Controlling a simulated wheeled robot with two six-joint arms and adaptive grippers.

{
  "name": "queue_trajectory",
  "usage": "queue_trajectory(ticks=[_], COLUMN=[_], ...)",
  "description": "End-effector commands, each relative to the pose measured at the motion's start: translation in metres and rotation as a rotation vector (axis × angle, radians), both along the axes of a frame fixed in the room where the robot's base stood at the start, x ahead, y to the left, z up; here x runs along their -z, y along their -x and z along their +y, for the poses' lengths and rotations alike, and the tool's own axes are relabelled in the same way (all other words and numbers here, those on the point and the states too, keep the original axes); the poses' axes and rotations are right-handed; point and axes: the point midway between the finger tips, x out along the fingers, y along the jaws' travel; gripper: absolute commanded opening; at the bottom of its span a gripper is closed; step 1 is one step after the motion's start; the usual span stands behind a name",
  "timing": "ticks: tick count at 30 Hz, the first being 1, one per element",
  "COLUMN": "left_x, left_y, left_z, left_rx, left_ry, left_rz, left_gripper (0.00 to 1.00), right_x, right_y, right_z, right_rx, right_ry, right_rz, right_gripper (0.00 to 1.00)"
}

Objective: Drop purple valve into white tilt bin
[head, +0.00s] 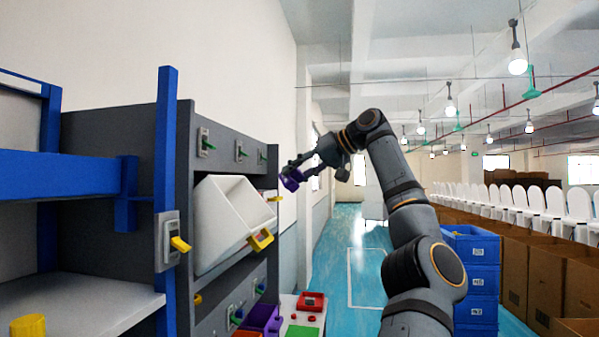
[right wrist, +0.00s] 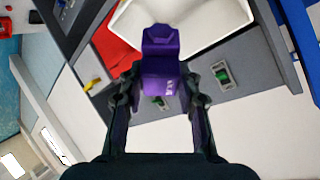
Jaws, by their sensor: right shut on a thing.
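The purple valve (right wrist: 160,65) is held between the fingers of my right gripper (right wrist: 160,95), which is shut on it. In the head view the valve (head: 291,181) shows small at the tip of the right gripper (head: 296,172), right of the white tilt bin and raised about level with its upper edge. The white tilt bin (head: 222,225) is tipped open in the grey rack, with a yellow handle at its lower front. In the right wrist view the bin (right wrist: 215,22) lies just beyond the valve. My left gripper is not in view.
The grey rack (head: 120,230) carries green and yellow switches. A blue post (head: 166,130) and blue shelf (head: 60,178) stand at left. Blue crates (head: 476,280) stand at right.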

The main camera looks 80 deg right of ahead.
Motion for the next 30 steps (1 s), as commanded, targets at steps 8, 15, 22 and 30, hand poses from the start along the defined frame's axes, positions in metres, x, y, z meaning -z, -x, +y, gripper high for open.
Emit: queue_trajectory(ticks=[8,15,22,30], left_x=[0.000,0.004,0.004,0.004], left_y=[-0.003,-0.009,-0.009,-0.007], left_z=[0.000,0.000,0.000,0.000], left_rx=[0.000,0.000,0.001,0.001], left_ry=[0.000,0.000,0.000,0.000], left_rz=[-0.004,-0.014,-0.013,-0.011], left_gripper=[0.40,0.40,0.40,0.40], right_x=[0.010,0.016,0.016,0.016], right_y=[-0.046,-0.070,-0.075,-0.075], right_z=[0.002,0.002,0.002,0.002], right_rx=[-0.004,-0.001,-0.002,-0.002], right_ry=[0.001,0.001,0.000,0.000], right_rz=[0.002,0.001,-0.001,0.000], right_gripper=[0.00,0.00,0.00,0.51])
